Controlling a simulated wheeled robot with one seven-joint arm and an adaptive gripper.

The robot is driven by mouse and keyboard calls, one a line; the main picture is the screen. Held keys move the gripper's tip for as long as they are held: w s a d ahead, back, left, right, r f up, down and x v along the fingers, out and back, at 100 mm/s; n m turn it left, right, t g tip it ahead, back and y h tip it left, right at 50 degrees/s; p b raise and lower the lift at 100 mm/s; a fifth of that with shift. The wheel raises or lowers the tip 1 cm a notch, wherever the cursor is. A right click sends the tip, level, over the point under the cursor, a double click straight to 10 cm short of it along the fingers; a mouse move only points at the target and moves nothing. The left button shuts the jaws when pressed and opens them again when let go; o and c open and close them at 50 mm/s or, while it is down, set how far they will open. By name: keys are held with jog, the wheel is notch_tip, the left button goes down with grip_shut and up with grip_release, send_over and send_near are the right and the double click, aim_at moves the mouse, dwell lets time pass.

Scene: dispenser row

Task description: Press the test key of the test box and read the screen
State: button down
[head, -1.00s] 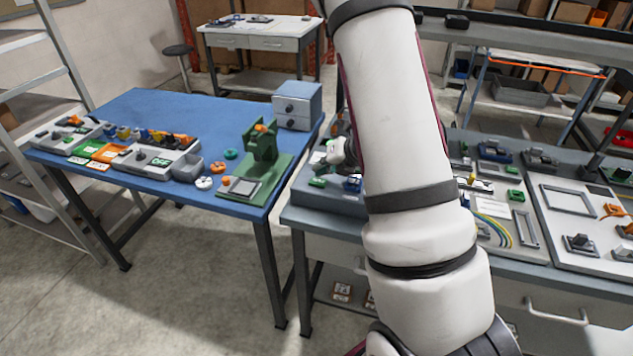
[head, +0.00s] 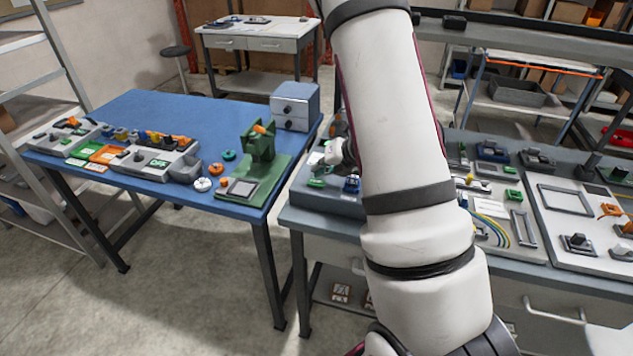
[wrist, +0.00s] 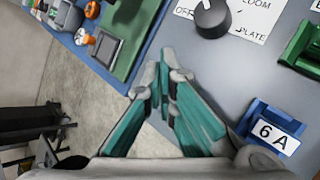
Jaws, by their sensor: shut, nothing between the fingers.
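A grey box (head: 318,200), which looks like the test box, stands at the left end of the right bench, partly behind my arm. In the wrist view its grey top (wrist: 228,72) carries a black dial (wrist: 212,18) beside a label reading OFF, LOOM and PLATE. A green block (wrist: 300,50) and a blue block (wrist: 246,117) marked "6 A" are at the right. I cannot make out the test key or the screen. My gripper (wrist: 165,62) is shut and empty, its fingertips by the box's near edge in the picture; contact cannot be told. My arm hides most of it in the head view.
A blue table (head: 190,110) at the left bears a green stand (head: 262,150), a grey drawer unit (head: 296,105) and several switch boxes. A floor gap separates it from the right bench (head: 330,230). Panels with wires and frames (head: 570,200) lie right of my arm.

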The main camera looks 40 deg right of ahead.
aim_at(319, 180)
jog(key=shift+f, duration=0.1)
dwell(0.3)
jog(key=shift+f+b, duration=0.35)
jog(key=shift+b, duration=0.1)
jog(key=shift+f+b, duration=0.45)
dwell(0.9)
jog(key=shift+r, duration=0.1)
jog(key=shift+r+p, duration=0.4)
jog(key=shift+r, duration=0.4)
jog(key=shift+r+p, duration=1.3)
jog(key=shift+r, duration=1.2)
